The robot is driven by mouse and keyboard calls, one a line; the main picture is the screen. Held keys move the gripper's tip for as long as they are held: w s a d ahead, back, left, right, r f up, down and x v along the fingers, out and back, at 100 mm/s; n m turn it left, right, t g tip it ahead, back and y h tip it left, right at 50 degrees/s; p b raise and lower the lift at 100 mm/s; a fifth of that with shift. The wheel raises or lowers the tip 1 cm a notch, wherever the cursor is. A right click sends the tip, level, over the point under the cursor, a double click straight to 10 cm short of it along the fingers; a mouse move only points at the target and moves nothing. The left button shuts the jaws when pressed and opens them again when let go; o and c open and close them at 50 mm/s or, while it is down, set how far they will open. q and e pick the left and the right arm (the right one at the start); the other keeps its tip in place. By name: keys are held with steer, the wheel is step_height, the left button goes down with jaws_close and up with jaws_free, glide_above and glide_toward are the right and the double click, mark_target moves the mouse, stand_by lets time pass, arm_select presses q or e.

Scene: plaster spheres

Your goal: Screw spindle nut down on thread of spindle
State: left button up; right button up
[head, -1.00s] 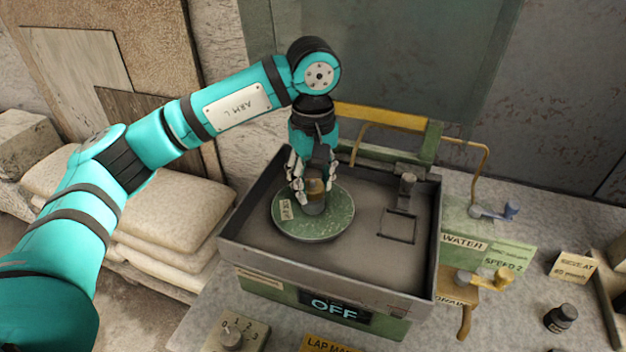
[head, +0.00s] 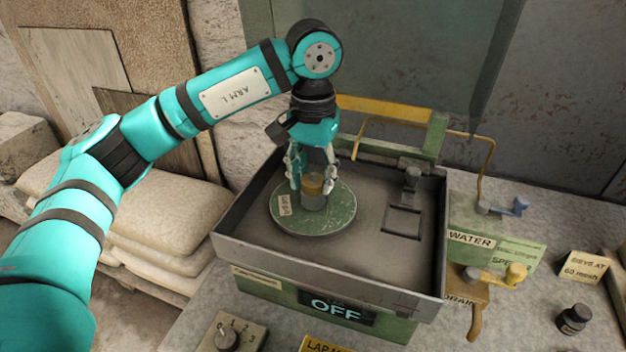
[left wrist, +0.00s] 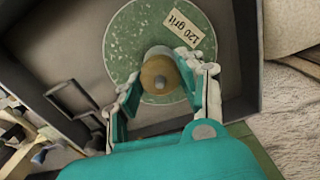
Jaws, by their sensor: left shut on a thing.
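The brass-coloured spindle nut (head: 312,186) sits over a grey cylinder (head: 313,203) at the middle of the green disc (head: 330,222). My left gripper (head: 312,178) comes straight down from above, its fingers on either side of the nut, shut on it. In the left wrist view the nut (left wrist: 157,72) is a round brass face between the two fingertips (left wrist: 160,70), with a small grey-brown end at its centre, perhaps the spindle. The disc carries a "120 grit" label (left wrist: 182,30). The thread itself is hidden, so I cannot tell how far down the nut is. My right gripper is not in view.
The disc lies in a grey walled tray (head: 330,262) on a machine whose display (head: 335,307) reads OFF. A small upright fitting (head: 412,178) stands in the tray's right part. A bent pipe (head: 484,165) and blue and yellow handles (head: 516,273) are at the right.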

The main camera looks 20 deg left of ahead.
arm_select(q)
steer(key=m, duration=0.3)
steer(key=shift+b, duration=0.3)
steer(key=m, duration=0.3)
steer(key=shift+m, duration=0.4)
steer(key=o, duration=1.2)
steer(key=shift+c, duration=1.2)
